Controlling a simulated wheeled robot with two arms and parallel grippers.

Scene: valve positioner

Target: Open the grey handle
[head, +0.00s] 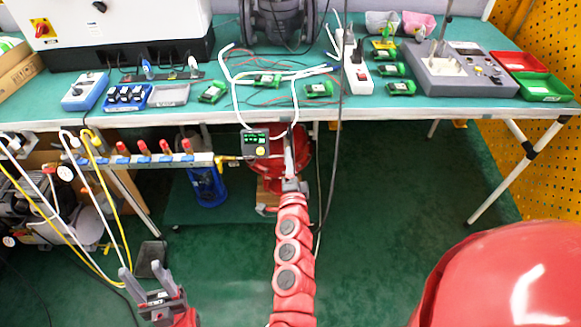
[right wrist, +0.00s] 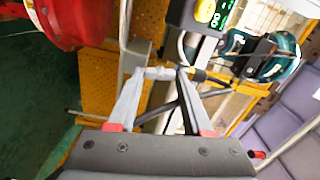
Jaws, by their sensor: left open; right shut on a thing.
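My right gripper (head: 291,185) is under the table's front edge, at the red round body (head: 297,150) behind the small black box with a green display (head: 255,143). In the right wrist view, its fingers (right wrist: 165,75) are shut on a short light grey piece (right wrist: 160,73), which appears to be the grey handle. The fingers hide part of it, and in the head view I cannot make it out clearly. My left gripper (head: 153,284) is open and empty low at the left, above the green floor, away from the handle.
A manifold with several red-topped valves (head: 145,158) runs left of the box, with white and yellow hoses (head: 115,215). The green table (head: 330,103) overhangs the work spot. A blue bin (head: 207,187) stands beneath.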

